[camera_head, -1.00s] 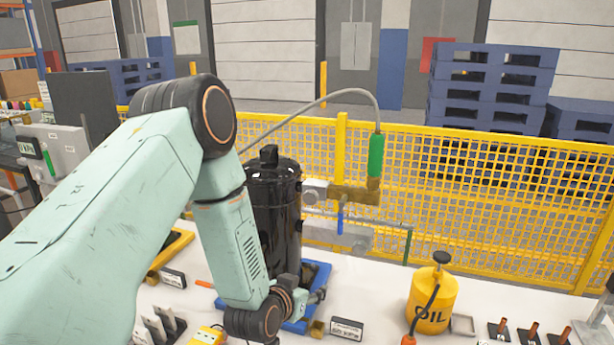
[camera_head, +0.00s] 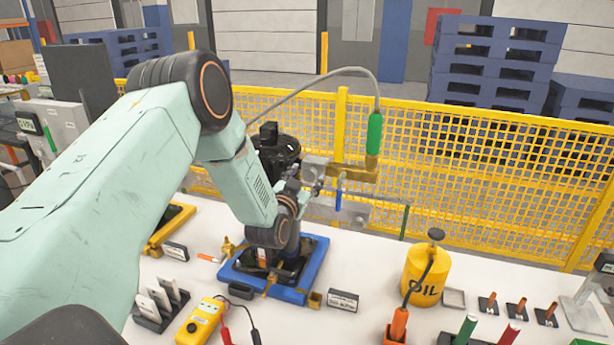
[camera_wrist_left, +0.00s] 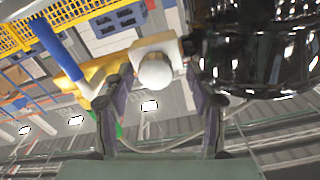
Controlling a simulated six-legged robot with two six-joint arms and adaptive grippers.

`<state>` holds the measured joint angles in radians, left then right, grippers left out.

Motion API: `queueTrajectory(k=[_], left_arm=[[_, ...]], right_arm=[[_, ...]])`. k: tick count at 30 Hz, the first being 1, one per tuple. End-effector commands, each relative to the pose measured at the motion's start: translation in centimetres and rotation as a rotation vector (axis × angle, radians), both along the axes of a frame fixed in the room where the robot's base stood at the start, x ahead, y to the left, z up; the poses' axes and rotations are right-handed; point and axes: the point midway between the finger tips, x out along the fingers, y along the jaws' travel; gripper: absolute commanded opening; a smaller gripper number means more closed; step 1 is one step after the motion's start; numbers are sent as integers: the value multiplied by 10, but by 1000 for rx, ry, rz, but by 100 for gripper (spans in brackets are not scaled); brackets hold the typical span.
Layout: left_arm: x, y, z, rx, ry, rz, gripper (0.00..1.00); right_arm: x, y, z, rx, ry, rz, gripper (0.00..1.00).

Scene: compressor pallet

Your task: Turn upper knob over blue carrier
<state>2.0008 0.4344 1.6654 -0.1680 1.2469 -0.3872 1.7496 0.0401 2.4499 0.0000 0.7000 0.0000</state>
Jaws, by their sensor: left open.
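The blue carrier (camera_head: 316,268) lies on the white table. The black compressor tank (camera_head: 283,150) stands over it, mostly hidden by my left arm. In the left wrist view, a pale round knob (camera_wrist_left: 155,71) on a light square block sits beside the glossy black tank (camera_wrist_left: 265,50). My left gripper (camera_head: 308,184) is raised above the carrier beside the tank. In the left wrist view its two fingers (camera_wrist_left: 160,84) are open, one on each side of the knob. I cannot tell whether they touch it. My right gripper is not in view.
A brass fitting (camera_head: 352,172) with a green hose sleeve (camera_head: 374,134) and a blue lever (camera_head: 338,194) is close right of the gripper. A yellow mesh fence (camera_head: 480,180) runs behind.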

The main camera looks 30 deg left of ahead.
Motion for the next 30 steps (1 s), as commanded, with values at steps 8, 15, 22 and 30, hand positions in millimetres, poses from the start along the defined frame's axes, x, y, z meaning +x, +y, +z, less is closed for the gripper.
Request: queueTrajectory(k=[8,15,22,30], left_arm=[[7,-1,0,0,0,-2,57],[6,-1,0,-1,0,-2,47],[6,0,0,-1,0,0,27],[7,-1,1,0,-3,-2,4]], right_arm=[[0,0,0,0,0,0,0],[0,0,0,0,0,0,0],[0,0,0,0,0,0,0],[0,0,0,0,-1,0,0]])
